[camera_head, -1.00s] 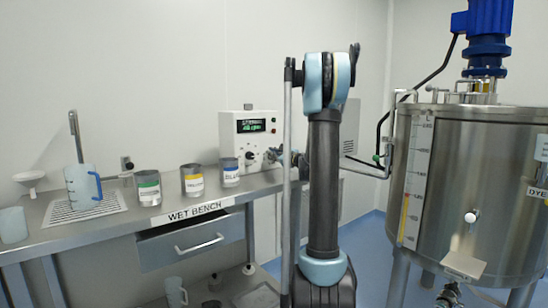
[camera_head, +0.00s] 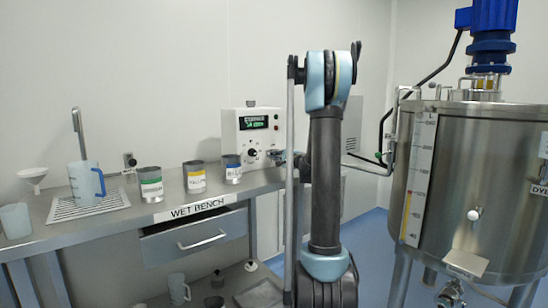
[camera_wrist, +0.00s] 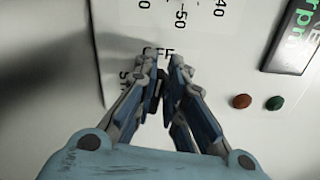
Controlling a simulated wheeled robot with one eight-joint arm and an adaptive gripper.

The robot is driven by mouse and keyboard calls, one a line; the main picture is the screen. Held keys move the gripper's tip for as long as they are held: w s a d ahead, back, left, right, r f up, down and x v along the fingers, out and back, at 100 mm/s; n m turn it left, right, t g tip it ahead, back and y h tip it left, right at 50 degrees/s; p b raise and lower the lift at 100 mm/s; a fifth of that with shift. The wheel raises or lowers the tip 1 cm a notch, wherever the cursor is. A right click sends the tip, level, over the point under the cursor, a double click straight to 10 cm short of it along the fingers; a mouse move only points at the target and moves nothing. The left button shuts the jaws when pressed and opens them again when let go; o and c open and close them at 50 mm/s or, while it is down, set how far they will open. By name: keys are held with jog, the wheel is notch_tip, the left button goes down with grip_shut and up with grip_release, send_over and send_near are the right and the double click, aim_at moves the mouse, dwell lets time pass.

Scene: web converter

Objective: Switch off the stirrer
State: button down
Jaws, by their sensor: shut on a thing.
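The stirrer control box (camera_head: 250,134) stands on the back of the wet bench in the head view, with a lit green display (camera_head: 253,123) and dark controls on its front. My gripper (camera_head: 276,156) is at the box's lower right front, partly hidden by my own arm. The display (camera_wrist: 293,40) shows "rpm" at the right edge.
A red button (camera_wrist: 242,101) and a green button (camera_wrist: 274,103) lie right of my fingers. Labelled cans (camera_head: 195,178) and a blue-handled jug (camera_head: 84,185) stand left on the bench (camera_head: 120,222). A steel tank (camera_head: 465,185) with a blue motor (camera_head: 491,30) stands at right.

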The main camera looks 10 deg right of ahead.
jog(key=shift+s+a+f+n, duration=0.15)
jog(key=shift+f+n, duration=0.1)
jog(key=shift+n, duration=0.65)
jog(key=c, duration=1.7)
grip_release()
jog(key=shift+f, duration=0.1)
jog(key=shift+o, duration=0.2)
jog(key=shift+s+d, duration=0.1)
jog(key=shift+d, duration=0.1)
jog(key=v, duration=1.1)
jog(key=shift+s+d, duration=0.15)
jog(key=shift+s, duration=0.05)
